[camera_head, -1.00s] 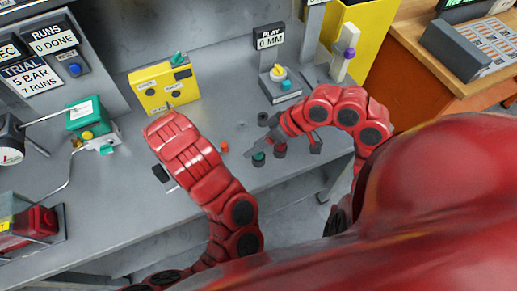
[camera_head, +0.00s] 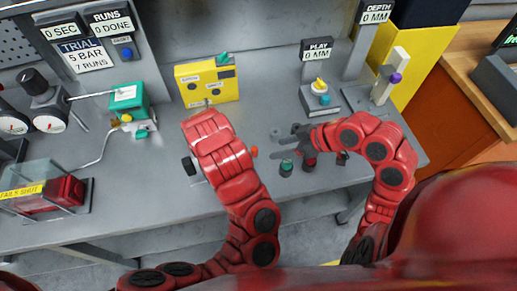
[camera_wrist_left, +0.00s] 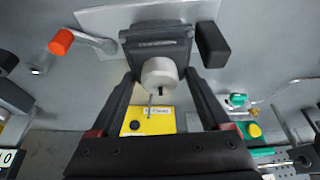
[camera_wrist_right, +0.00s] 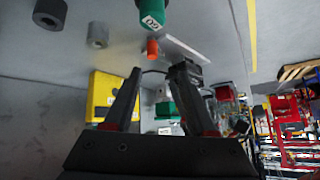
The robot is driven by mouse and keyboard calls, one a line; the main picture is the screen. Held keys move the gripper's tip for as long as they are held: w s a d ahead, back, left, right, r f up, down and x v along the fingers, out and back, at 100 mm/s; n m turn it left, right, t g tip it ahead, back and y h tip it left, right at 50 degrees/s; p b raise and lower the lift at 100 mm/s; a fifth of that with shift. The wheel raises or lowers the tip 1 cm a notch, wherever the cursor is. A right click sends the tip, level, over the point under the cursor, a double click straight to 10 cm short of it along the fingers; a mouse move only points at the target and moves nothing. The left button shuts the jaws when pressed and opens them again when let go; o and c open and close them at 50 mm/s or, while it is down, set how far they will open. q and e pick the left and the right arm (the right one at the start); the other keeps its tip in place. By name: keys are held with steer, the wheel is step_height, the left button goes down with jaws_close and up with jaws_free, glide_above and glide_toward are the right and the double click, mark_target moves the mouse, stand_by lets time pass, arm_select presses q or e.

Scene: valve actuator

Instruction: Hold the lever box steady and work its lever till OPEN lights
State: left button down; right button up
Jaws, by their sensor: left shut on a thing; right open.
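The lever box (camera_wrist_left: 158,46) is a dark box with a round grey fitting on its front, on a pale plate. Its lever ends in an orange knob (camera_wrist_left: 62,42), also seen in the head view (camera_head: 253,152). My left gripper (camera_wrist_left: 160,72) is shut on the box, one finger on each side; my left arm hides this in the head view. My right gripper (camera_head: 282,148) is open and empty, right of the knob. In the right wrist view the knob (camera_wrist_right: 152,47) appears beyond its fingertips, apart from them. The yellow indicator box (camera_head: 207,83) has two dark lamps; neither looks lit.
Green- and red-topped cylinders (camera_head: 286,167) stand close below my right gripper. A black block (camera_wrist_left: 212,45) is beside the lever box. A green valve (camera_head: 126,99) and a clear-covered red unit (camera_head: 52,192) are at left. A dial stand (camera_head: 320,98) is behind my right gripper.

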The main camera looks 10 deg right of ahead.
mark_target(255, 149)
steer(key=shift+n+t, duration=0.3)
steer(key=shift+n, duration=0.4)
steer(key=x, duration=0.8)
steer(key=w+x, duration=0.1)
steer(key=x, duration=0.3)
steer(key=shift+w+d+f, duration=0.1)
steer(key=shift+c, duration=0.3)
jaws_close()
stand_by(0.3)
